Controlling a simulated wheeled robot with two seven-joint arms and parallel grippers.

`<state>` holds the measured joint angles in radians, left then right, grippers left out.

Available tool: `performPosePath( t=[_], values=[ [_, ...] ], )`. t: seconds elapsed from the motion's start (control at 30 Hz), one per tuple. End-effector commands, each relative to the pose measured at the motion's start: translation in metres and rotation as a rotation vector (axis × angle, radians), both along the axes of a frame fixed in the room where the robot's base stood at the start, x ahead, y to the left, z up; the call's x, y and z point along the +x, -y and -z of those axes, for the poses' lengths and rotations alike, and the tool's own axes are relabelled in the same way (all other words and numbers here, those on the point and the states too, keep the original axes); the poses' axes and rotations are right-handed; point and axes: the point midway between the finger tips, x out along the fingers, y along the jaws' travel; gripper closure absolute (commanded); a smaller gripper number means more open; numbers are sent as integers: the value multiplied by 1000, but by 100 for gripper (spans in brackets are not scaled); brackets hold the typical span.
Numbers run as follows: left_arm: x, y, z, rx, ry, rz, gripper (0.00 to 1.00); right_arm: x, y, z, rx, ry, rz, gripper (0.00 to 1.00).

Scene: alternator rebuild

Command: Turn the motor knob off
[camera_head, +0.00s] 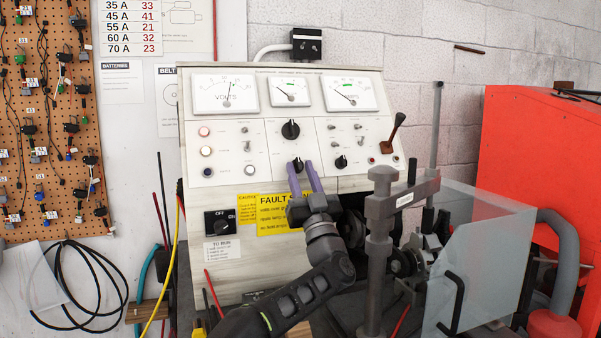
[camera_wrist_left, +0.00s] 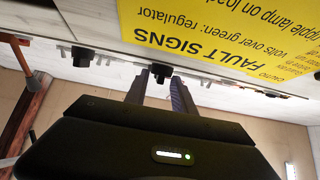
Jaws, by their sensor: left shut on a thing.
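The white test panel (camera_head: 225,140) stands upright with dials and knobs. My left gripper (camera_head: 302,176) comes up from below, its two fingers shut around a small black knob (camera_head: 297,164) at the lower middle of the panel. In the left wrist view the same knob (camera_wrist_left: 160,69) sits between the fingertips of the left gripper (camera_wrist_left: 158,82). Another black knob (camera_head: 290,130) is just above it. I cannot read which knob is labelled motor. My right gripper is not in view.
A yellow fault-signs label (camera_head: 275,222) is below the panel, partly behind my arm. A dark metal clamp post (camera_head: 378,240) and a clear guard (camera_head: 485,255) stand right of the arm. A red cabinet (camera_head: 540,150) is at far right.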

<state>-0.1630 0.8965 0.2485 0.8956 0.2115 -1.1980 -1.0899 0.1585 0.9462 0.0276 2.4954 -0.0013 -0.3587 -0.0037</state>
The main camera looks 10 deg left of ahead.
Motion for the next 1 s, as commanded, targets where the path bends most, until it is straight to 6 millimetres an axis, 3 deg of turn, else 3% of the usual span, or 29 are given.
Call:
performPosePath(
  t=[0.27, 0.3, 0.53, 0.83, 1.0],
  values=[
    [0, 0, -1, 0, 1, 1, 100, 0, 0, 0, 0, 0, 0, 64],
    [0, 0, -1, 0, 1, 1, 68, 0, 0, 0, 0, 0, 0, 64],
    [0, 0, -1, 0, 1, 1, 49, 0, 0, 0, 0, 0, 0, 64],
    [0, 0, -2, 1, 2, 0, 48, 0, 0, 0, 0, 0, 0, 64],
    [0, 0, -16, 2, 3, 0, 48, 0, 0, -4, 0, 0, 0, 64]
  ],
)
